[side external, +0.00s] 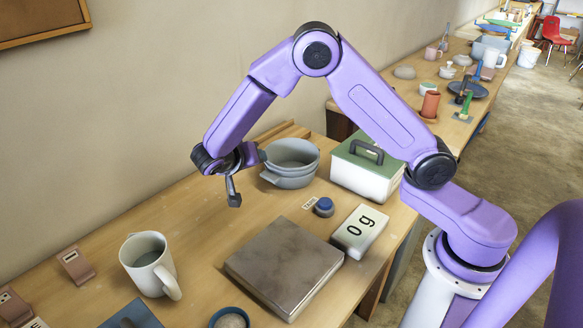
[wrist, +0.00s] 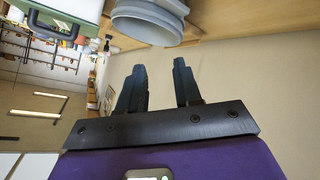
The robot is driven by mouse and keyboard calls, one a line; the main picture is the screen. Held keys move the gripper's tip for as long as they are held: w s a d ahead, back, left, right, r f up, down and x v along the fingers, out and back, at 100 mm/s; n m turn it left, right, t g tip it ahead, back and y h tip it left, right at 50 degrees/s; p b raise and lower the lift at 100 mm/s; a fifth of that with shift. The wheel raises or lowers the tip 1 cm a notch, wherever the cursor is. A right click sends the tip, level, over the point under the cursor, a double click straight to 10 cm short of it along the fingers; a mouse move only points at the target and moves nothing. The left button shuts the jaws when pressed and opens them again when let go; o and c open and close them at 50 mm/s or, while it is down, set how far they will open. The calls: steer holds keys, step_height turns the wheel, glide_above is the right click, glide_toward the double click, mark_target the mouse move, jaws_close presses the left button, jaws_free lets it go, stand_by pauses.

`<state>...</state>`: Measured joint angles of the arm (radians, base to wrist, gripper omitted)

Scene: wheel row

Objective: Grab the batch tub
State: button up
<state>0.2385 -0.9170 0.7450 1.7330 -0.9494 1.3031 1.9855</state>
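A grey round tub (side external: 290,160), likely the batch tub, stands on the wooden table near the wall. It has a stepped rim and looks empty inside from this angle. My gripper (side external: 248,180) is in the air to the left of the tub, with one finger pointing down. In the wrist view the two dark fingers of my gripper (wrist: 160,72) are apart with nothing between them. The tub (wrist: 150,20) shows at the top of that view, beyond the fingertips and cut by the frame edge.
A white box with a green lid and dark handle (side external: 366,168) stands right of the tub. A scale plate (side external: 284,265), a "0 g" display (side external: 360,231), a blue-topped knob (side external: 324,206) and a white mug (side external: 150,264) stand nearer. Table left of the tub is clear.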

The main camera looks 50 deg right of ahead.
steer(key=w+d+f+m+t+h, duration=0.1)
steer(key=w+f+m+h, duration=0.15)
steer(key=w+m, duration=0.2)
glide_toward(268, 149)
steer(key=w+d, duration=0.1)
steer(key=d, duration=0.3)
steer(key=shift+w+a+f+x, duration=0.1)
steer(key=shift+f+x, duration=0.1)
steer(key=shift+x, duration=0.8)
steer(key=shift+w+a+f+x, duration=0.1)
steer(key=shift+f+x, duration=0.05)
steer(key=shift+x, duration=0.9)
steer(key=shift+w+a+f+x, duration=0.1)
steer(key=shift+f+x, duration=0.1)
steer(key=shift+x, duration=0.8)
steer(key=shift+s, duration=0.1)
jaws_close()
